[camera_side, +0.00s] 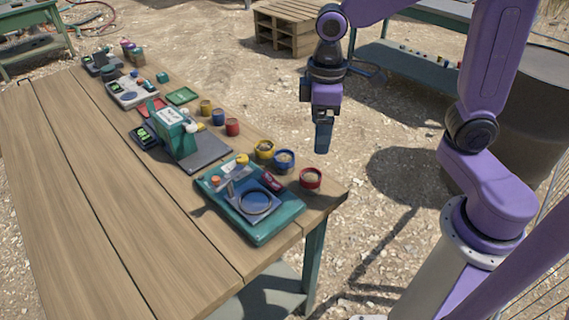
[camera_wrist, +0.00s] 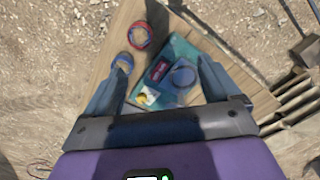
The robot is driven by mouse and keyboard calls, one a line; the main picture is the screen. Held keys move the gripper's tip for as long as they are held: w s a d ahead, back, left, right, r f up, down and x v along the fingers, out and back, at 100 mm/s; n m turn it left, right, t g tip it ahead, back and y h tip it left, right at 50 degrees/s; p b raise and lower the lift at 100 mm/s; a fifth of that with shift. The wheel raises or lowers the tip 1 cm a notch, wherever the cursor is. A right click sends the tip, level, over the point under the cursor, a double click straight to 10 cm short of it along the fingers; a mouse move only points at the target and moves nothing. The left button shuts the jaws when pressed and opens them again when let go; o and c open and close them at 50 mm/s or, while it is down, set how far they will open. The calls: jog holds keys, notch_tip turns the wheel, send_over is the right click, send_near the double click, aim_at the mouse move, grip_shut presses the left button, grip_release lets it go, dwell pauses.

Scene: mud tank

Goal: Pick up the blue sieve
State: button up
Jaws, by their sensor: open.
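The blue sieve (camera_side: 284,160) is a short blue ring with a tan middle. It stands on the wooden table behind the teal tray, between a yellow ring-shaped sieve (camera_side: 264,149) and a red one (camera_side: 311,178). In the wrist view the blue sieve (camera_wrist: 124,62) is beside the left fingertip, partly overlapped by it, and the red sieve (camera_wrist: 138,35) is above it. My gripper (camera_side: 323,150) hangs in the air, higher than the sieves, fingers down. In the wrist view my gripper (camera_wrist: 162,68) has its fingers spread wide with nothing held between them.
The teal tray (camera_side: 264,235) with several small items sits at the table's near corner. Yellow (camera_side: 205,107), blue (camera_side: 218,117) and red (camera_side: 232,127) cups stand farther back, by a green box (camera_side: 172,140). The table's left side (camera_side: 90,200) is clear.

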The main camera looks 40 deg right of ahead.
jog(key=w+d+f+m, duration=0.2)
jog(key=w+d+m, duration=0.1)
jog(key=w, duration=1.1)
send_over(285, 159)
jog(key=f, duration=1.1)
jog(key=shift+w, duration=0.25)
jog(key=shift+s+f, duration=0.15)
jog(key=shift+f, duration=2.8)
jog(key=c, duration=1.1)
